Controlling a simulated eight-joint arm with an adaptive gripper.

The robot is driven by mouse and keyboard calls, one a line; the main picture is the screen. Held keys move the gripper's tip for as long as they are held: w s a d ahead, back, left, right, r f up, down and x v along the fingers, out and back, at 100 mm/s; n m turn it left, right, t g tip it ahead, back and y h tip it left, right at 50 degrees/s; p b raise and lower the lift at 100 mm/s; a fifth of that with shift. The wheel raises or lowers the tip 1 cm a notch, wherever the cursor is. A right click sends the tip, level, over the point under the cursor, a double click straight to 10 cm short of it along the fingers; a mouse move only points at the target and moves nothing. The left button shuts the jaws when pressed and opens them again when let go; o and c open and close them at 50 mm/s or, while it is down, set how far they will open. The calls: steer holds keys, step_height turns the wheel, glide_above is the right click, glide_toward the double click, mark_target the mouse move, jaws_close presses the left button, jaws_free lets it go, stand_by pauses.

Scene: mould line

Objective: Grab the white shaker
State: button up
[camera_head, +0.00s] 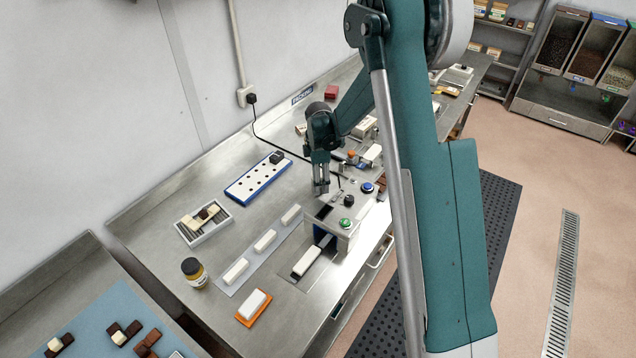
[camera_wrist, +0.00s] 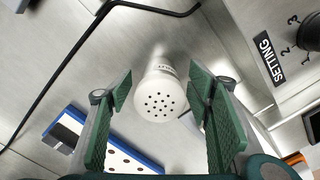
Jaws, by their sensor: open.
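The white shaker (camera_wrist: 160,95), with a round top full of dark holes, shows in the wrist view between the two green finger pads of my gripper (camera_wrist: 161,86). There is a gap to the pad on either side, so the fingers are open around it without visible contact. In the head view my gripper (camera_head: 320,189) points down over the steel bench, beside the machine with buttons. I cannot make out the shaker in the head view; the gripper and arm likely hide it.
The machine (camera_head: 343,228) with a green button stands close to the gripper; its SETTING dial panel (camera_wrist: 262,45) shows at the right of the wrist view. A blue-edged perforated board (camera_head: 243,190) lies left. A black cable (camera_wrist: 62,78) runs nearby. A jar (camera_head: 194,272) stands further forward.

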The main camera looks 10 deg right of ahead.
steer(key=shift+c, duration=0.5)
steer(key=c, duration=0.9)
steer(key=shift+r, duration=0.1)
steer(key=shift+c, duration=0.2)
steer(key=shift+r+b, duration=0.4)
steer(key=shift+r, duration=4.55)
